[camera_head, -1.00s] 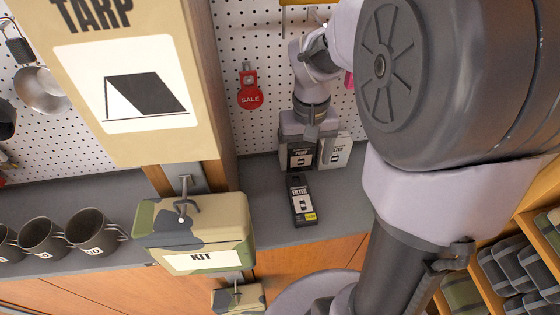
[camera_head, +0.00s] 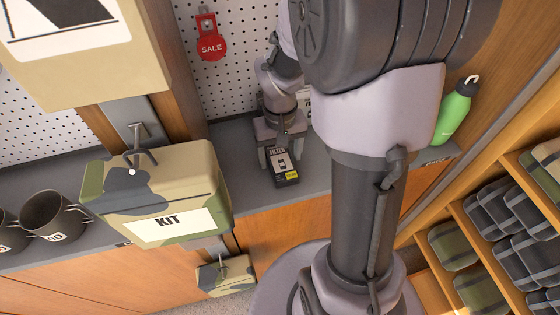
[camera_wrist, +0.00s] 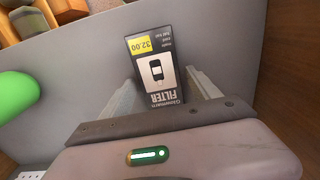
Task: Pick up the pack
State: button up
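The pack is a small dark box labelled FILTER, with a yellow price patch (camera_head: 284,169). It lies on the grey shelf in the head view. In the wrist view the pack (camera_wrist: 156,68) shows its printed face, upside down, between my two fingers. My gripper (camera_head: 281,148) is down at the pack, with one finger on each side of it. In the wrist view my gripper (camera_wrist: 162,82) looks open around the pack. I cannot tell whether either finger touches it. The pack's far end is partly hidden by my gripper.
A camouflage KIT box (camera_head: 165,195) hangs in front, left of my arm. Dark mugs (camera_head: 52,214) stand at left on the grey shelf (camera_head: 232,140). A green bottle (camera_head: 453,113) stands at right; it shows at left in the wrist view (camera_wrist: 18,98).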

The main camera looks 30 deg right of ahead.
aim_at(280, 158)
jog(key=c, duration=1.1)
jog(key=shift+c, duration=0.2)
jog(key=shift+r, duration=0.25)
notch_tip(280, 158, up, 4)
jog(key=shift+f+p, duration=0.25)
jog(key=shift+p, duration=0.95)
jog(key=s+a, duration=0.2)
jog(key=s, duration=0.1)
jog(key=s+a+p, duration=0.1)
jog(key=s+a, duration=0.1)
jog(key=s, duration=0.1)
jog(key=s+a+r, duration=0.1)
jog(key=s+a, duration=0.1)
jog(key=s, duration=0.1)
jog(key=shift+a+p, duration=0.25)
jog(key=shift+p, duration=0.05)
jog(key=shift+s+a+b, duration=0.75)
jog(key=shift+s+b, duration=0.25)
jog(key=shift+b, duration=0.15)
jog(key=shift+s+a+b, duration=0.7)
jog(key=shift+s+b, duration=0.3)
jog(key=shift+b, duration=0.15)
